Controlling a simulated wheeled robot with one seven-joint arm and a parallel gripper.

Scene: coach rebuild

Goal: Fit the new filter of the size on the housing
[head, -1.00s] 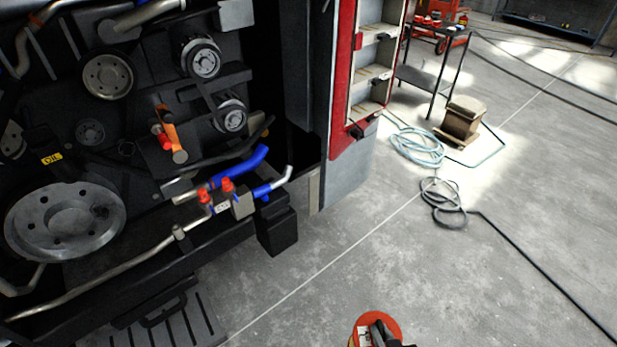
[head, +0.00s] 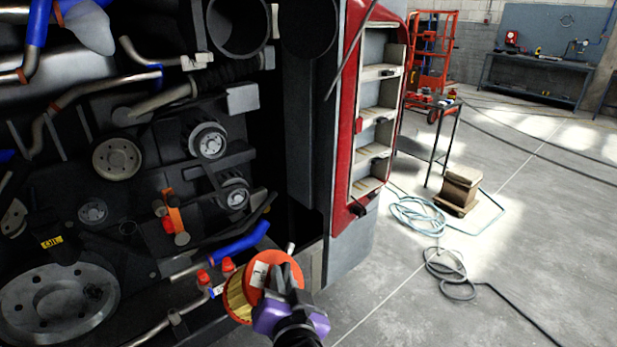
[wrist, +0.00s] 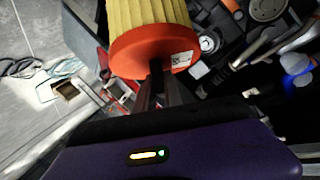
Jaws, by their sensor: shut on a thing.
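The filter (head: 237,298) has yellow pleats and an orange-red end cap with a white label too small to read. My gripper (head: 284,280) is shut on it at the cap side, in front of the engine bay's lower right. In the wrist view the filter (wrist: 148,14) stands beyond the fingertips (wrist: 158,78), pleats pointing away. The grip point itself is partly hidden. Two dark round openings, one at the top middle (head: 238,24) and one beside it (head: 308,26), show in the head view. I cannot tell whether either is the filter housing, and no size mark is readable.
Pulleys, pipes, a blue hose (head: 240,243) and red-capped fittings (head: 203,277) crowd the bay. The open red door (head: 352,150) with shelves stands to the right.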

